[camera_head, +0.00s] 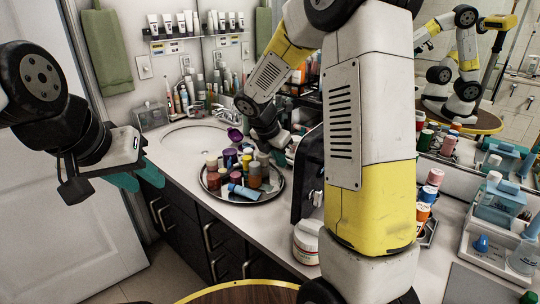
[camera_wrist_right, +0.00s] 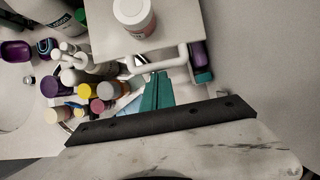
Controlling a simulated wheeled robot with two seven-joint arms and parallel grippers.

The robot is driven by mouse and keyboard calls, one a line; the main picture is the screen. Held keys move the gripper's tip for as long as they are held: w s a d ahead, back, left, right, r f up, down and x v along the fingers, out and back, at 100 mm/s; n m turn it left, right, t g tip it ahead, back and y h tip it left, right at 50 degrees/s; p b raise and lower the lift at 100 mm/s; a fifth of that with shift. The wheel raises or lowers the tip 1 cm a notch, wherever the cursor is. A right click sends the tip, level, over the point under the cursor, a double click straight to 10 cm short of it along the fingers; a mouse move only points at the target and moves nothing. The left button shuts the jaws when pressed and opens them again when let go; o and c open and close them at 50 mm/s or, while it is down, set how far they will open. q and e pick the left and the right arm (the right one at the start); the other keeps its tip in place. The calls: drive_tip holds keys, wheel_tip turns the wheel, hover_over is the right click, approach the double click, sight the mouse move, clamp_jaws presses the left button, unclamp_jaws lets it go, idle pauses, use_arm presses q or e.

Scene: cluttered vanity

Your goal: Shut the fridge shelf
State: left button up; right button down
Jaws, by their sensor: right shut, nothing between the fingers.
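In the right wrist view, a pale flat panel (camera_wrist_right: 185,22) with a white bar handle (camera_wrist_right: 172,57) looks like the fridge shelf; I cannot tell how far out it is. My right gripper (camera_wrist_right: 155,90) is shut and empty, its teal fingertips close to the handle; contact is unclear. In the head view a black upright panel (camera_head: 307,172), perhaps the fridge's door, stands right of my right gripper (camera_head: 289,148). My right arm hides most of what lies behind it. My left gripper (camera_head: 137,177) hangs open and empty left of the counter.
A round tray (camera_head: 212,193) crowded with bottles stands left of the black panel, beside the sink (camera_head: 193,136). A white jar (camera_head: 306,242) sits near the counter's front edge. Bottles and a blue-and-white organizer (camera_head: 497,200) fill the right side. A white door (camera_head: 60,225) is at left.

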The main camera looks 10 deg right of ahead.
drive_tip(key=w+d, duration=0.3)
drive_tip(key=d, duration=0.1)
drive_tip(key=w+d, duration=0.7)
drive_tip(key=d, duration=0.2)
drive_tip(key=shift+w+d, duration=0.1)
drive_tip(key=shift+w, duration=0.1)
